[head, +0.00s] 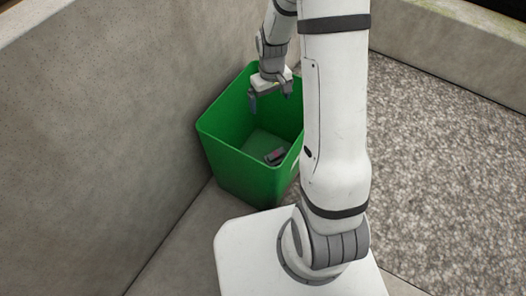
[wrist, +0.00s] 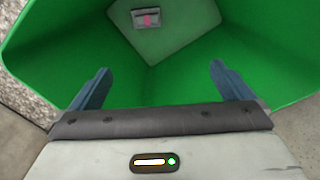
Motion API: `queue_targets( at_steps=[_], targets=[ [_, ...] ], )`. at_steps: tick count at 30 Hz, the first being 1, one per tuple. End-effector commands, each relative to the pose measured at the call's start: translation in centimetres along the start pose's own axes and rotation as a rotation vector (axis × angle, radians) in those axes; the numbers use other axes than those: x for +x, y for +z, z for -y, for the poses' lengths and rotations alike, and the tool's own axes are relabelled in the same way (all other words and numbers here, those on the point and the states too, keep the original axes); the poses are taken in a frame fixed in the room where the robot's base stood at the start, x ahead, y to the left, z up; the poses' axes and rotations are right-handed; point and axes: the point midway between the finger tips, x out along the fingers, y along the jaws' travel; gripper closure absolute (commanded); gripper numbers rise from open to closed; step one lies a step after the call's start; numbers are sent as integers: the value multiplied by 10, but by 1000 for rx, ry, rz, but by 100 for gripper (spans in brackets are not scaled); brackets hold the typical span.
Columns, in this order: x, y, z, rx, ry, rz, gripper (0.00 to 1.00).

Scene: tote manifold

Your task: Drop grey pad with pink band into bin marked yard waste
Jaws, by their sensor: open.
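The grey pad with the pink band (head: 275,156) lies on the floor of the green bin (head: 228,152). The pad also shows in the wrist view (wrist: 146,18), near the top, flat on the bin's light floor panel. My gripper (head: 270,99) hangs over the bin's opening with its fingers pointing down. In the wrist view my gripper (wrist: 158,85) has its fingers wide apart with nothing between them, and the pad is well below, apart from them. Part of the bin is hidden behind my arm, and no yard waste marking can be read.
A concrete wall (head: 110,130) rises close beside the bin on the left. A low concrete ledge (head: 450,60) runs along the right and back. The speckled gravel ground (head: 440,170) to the right is clear.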

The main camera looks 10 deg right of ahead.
Motion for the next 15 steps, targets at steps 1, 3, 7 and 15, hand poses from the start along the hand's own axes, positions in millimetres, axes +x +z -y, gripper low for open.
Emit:
queue_targets(
  at_steps=[1,3,7,15],
  targets=[
    [-14,-1,0,0,1,-4,0],
    [-28,-1,0,0,1,-4,0],
    [-48,-1,0,0,1,-3,0],
    [-65,0,0,0,0,-1,0]
  ],
)
